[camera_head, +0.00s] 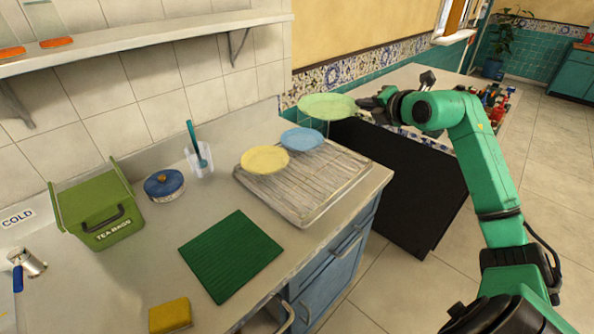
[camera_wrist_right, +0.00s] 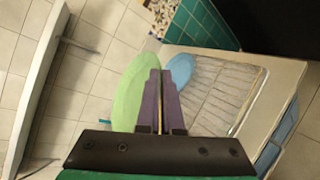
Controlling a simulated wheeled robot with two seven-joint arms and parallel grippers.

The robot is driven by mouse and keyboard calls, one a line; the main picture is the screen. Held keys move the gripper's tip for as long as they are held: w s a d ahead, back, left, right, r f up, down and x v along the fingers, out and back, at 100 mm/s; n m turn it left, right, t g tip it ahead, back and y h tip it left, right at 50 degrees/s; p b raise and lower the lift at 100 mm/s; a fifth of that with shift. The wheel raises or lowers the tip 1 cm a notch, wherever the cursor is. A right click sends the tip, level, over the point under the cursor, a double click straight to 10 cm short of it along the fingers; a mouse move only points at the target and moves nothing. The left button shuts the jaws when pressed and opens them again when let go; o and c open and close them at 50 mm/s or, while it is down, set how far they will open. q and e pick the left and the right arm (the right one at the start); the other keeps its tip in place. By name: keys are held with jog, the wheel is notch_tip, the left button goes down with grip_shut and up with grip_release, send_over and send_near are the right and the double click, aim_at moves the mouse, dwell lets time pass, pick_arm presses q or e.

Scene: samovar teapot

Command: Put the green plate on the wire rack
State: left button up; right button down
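The green plate (camera_head: 327,106) is in the air at the far end of the counter, beyond the blue plate. My right gripper (camera_head: 367,103) is shut on its right rim. In the right wrist view the green plate (camera_wrist_right: 128,88) shows left of the nearly closed fingers (camera_wrist_right: 160,80), which partly cover it. The wire rack (camera_head: 318,182) lies on the counter, below and nearer than the green plate. A yellow plate (camera_head: 264,159) and a blue plate (camera_head: 302,139) are at the rack's back side. The rack also shows in the wrist view (camera_wrist_right: 222,88). My left gripper is not in view.
A dark green mat (camera_head: 231,254), yellow sponge (camera_head: 170,315), green tea-bag box (camera_head: 96,210), blue-lidded pot (camera_head: 164,185) and clear cup with a blue utensil (camera_head: 199,160) stand left of the rack. A shelf (camera_head: 150,36) runs above. The rack's front part is bare.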

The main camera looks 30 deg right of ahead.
aim_at(350, 179)
notch_tip(350, 179, down, 22)
jog(key=shift+w+a+r, duration=0.15)
jog(key=c, duration=1.3)
grip_release()
jog(key=shift+c, duration=0.2)
jog(key=v, duration=1.2)
jog(key=shift+b, duration=0.3)
